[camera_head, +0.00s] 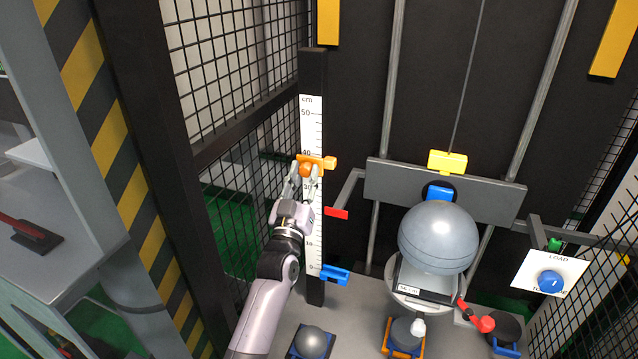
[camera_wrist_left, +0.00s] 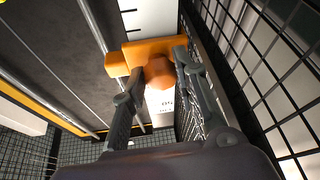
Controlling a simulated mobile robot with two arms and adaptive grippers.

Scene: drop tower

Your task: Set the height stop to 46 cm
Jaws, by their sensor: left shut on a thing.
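The height stop is an orange slider (camera_head: 328,162) on a white centimetre scale (camera_head: 311,124) fixed to a dark upright post. In the head view its upper edge lies just below the 40 label, well under the 50 mark. Its round orange knob (camera_head: 306,170) faces me. My left gripper (camera_head: 304,174) is shut on the knob, one finger on each side. The left wrist view shows the fingers (camera_wrist_left: 161,80) at the orange knob (camera_wrist_left: 186,66), with the orange slider bar (camera_wrist_left: 137,51) behind it across the scale. My right gripper is not in view.
A red pointer (camera_head: 337,212) and a blue block (camera_head: 335,275) sit lower beside the scale. A large grey ball (camera_head: 438,238) rests at the carriage, below a yellow block (camera_head: 447,161). Wire mesh (camera_head: 236,60) stands left of the post. A LOAD panel (camera_head: 540,278) is at the right.

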